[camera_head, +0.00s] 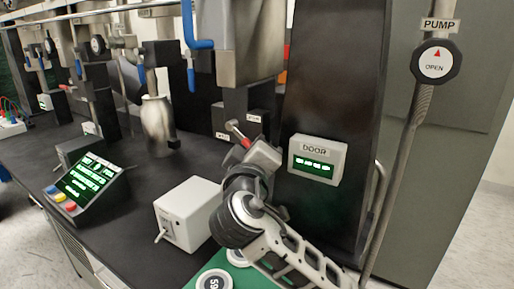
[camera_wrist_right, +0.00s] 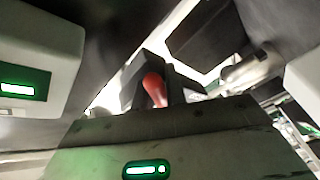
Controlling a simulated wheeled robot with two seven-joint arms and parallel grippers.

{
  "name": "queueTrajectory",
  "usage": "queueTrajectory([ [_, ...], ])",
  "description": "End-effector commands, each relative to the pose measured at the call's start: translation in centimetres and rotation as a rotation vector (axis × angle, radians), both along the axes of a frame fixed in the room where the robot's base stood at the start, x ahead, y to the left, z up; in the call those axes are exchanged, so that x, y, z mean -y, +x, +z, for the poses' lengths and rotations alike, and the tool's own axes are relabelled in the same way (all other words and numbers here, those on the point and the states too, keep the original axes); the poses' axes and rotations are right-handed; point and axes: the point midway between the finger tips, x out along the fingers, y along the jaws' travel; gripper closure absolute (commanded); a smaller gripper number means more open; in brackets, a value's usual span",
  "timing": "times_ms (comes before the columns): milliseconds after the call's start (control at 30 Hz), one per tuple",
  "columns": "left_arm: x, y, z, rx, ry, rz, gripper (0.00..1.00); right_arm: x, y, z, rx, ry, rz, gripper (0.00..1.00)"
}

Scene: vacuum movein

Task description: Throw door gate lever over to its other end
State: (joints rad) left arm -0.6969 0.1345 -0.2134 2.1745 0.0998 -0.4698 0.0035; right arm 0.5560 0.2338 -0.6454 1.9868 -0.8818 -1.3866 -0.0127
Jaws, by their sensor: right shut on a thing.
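The door gate lever (camera_head: 235,130) is a short metal rod with a red grip, set low on the dark housing between two small white labels. The labels are too small to read. My right gripper (camera_head: 248,146) reaches in from the lower right and is shut at the lever's red end. In the right wrist view the red grip (camera_wrist_right: 154,88) sits between the dark fingers, which partly hide it. The grey DOOR box (camera_head: 318,160) with a green display is just right of the gripper; its display text is unreadable. My left gripper is not in view.
A white box (camera_head: 188,213) with a small toggle stands left of my right wrist. A console (camera_head: 88,183) with a green screen and coloured buttons is farther left. Black bench top lies clear between console and white box.

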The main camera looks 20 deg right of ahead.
Motion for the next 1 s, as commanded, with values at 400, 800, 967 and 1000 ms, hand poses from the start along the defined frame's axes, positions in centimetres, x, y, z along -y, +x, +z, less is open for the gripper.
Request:
queueTrajectory([
  [400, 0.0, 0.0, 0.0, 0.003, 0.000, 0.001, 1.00, -0.1, 0.0, -0.1, -0.001, 0.001, 0.001, 0.65],
  [800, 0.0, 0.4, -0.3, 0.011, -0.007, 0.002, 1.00, -2.5, -4.5, -0.6, -0.003, 0.007, 0.006, 0.65],
  [967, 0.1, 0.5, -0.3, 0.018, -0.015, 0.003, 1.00, -4.3, -8.0, -1.0, -0.003, 0.007, 0.007, 0.65],
  [1000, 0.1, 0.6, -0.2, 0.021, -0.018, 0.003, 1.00, -4.7, -8.9, -1.1, -0.005, 0.006, 0.006, 0.65],
])
